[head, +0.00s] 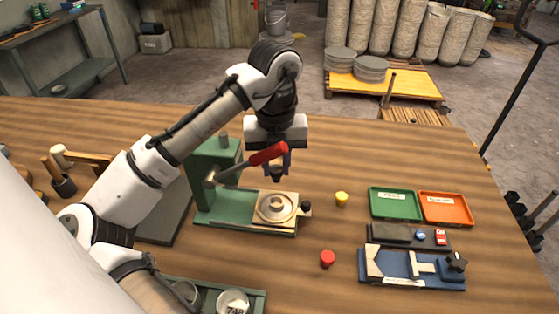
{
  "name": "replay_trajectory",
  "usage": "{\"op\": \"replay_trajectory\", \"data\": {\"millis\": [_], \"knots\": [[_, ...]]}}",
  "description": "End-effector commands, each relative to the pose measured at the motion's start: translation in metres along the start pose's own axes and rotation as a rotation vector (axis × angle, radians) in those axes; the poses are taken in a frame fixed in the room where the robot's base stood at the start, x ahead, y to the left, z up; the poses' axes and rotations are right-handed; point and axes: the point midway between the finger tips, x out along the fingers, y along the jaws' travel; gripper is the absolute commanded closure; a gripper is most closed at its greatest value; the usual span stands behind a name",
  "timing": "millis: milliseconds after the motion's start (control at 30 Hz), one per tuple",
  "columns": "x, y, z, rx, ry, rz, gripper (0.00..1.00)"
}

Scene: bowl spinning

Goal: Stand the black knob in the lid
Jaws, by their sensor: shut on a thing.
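My gripper (278,166) points straight down, partly hidden behind a red lever handle. It is shut on the black knob (277,176), a small dark piece showing at the fingertips. The knob is held in the air above the lid (267,214). The lid is a pale round disc with a raised ring in the middle, lying on a square plate on the base of the green press. A gap seems to separate the knob from the lid. The exact tilt of the knob is too small to tell.
The green press (213,165) stands left of the lid, its red lever (268,153) close to my gripper. A yellow knob (341,198) and a red knob (327,259) stand on the table. Green (395,215) and orange (446,220) trays and a blue fixture (425,282) are at right.

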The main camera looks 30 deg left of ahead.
Motion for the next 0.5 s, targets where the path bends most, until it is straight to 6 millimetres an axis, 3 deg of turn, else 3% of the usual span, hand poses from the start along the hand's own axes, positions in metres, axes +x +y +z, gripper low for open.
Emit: {"op": "replay_trajectory", "data": {"millis": [267, 500], "knots": [[0.009, 0.001, 0.000, 0.000, 0.000, 0.001, 0.96], [0.030, 0.001, 0.000, 0.000, 0.000, 0.001, 0.96]]}}
